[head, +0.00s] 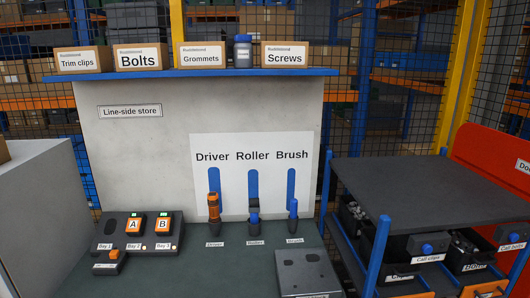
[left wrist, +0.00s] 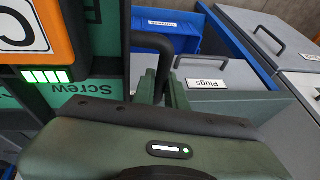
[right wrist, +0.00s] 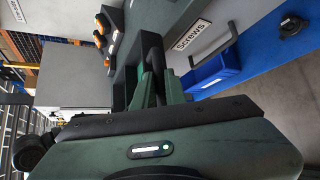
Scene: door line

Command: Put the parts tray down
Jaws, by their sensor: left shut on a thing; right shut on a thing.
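The parts tray shows only in part, in the wrist views; the head view shows neither it nor my grippers. In the left wrist view my left gripper (left wrist: 166,84) is shut on the tray's black handle (left wrist: 152,40). Beside it, to the left, is a green surface with "Screw" lettering (left wrist: 88,98) and an orange block (left wrist: 45,30) with a letter C and lit green bars. In the right wrist view my right gripper (right wrist: 154,88) is shut on a black handle (right wrist: 152,48). I cannot tell whether the tray's underside touches anything.
The head view shows a tool board (head: 280,145), a charger (head: 120,245) on a green bench, and a dark-topped cart (head: 440,185) at right.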

